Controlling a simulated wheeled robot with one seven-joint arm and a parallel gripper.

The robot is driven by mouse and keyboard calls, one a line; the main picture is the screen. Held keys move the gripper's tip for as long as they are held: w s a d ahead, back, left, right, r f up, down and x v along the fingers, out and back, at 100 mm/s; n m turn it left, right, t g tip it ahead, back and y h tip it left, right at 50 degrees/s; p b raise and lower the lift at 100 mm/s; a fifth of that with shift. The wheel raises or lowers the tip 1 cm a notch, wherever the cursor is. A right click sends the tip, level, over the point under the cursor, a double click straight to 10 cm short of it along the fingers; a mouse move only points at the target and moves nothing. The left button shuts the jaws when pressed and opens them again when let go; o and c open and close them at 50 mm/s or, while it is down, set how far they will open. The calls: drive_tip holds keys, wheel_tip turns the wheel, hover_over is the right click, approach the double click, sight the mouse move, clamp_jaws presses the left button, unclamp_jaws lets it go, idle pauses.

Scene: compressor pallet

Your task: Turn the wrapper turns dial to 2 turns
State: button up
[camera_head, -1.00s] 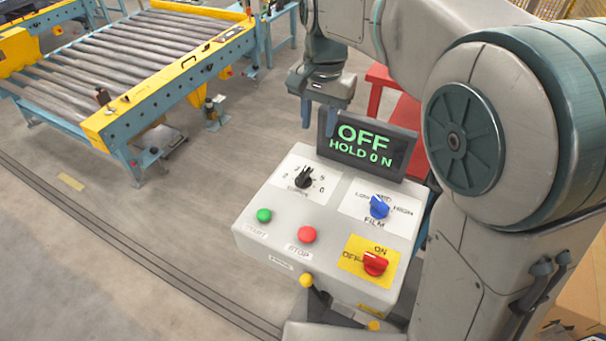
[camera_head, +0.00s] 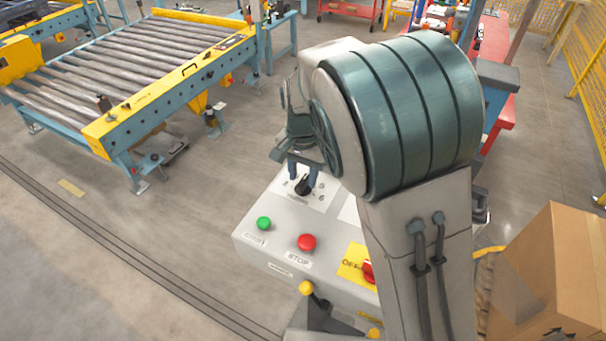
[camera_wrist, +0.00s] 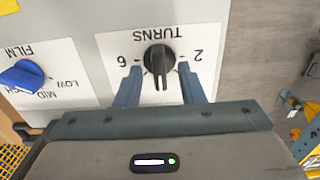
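The turns dial is a black knob (camera_wrist: 158,60) on a white plate marked TURNS, upside down in the wrist view, with 6 at its left and 2 at its right. Its narrow grip points down between my fingers, away from the word TURNS. The marks beyond it are hidden. My gripper (camera_wrist: 160,72) is open, one blue finger on each side of the knob, with gaps to both sides. In the head view my gripper (camera_head: 302,172) is over the far side of the dial (camera_head: 303,187), and my arm covers the display.
A green button (camera_head: 264,223), a red STOP button (camera_head: 307,242) and a red switch (camera_head: 369,271) sit on the same panel. The blue film knob (camera_wrist: 22,76) is left of the dial in the wrist view. A cardboard box (camera_head: 562,270) stands at right.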

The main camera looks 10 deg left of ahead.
drive_tip(key=shift+f, duration=0.5)
clamp_jaws()
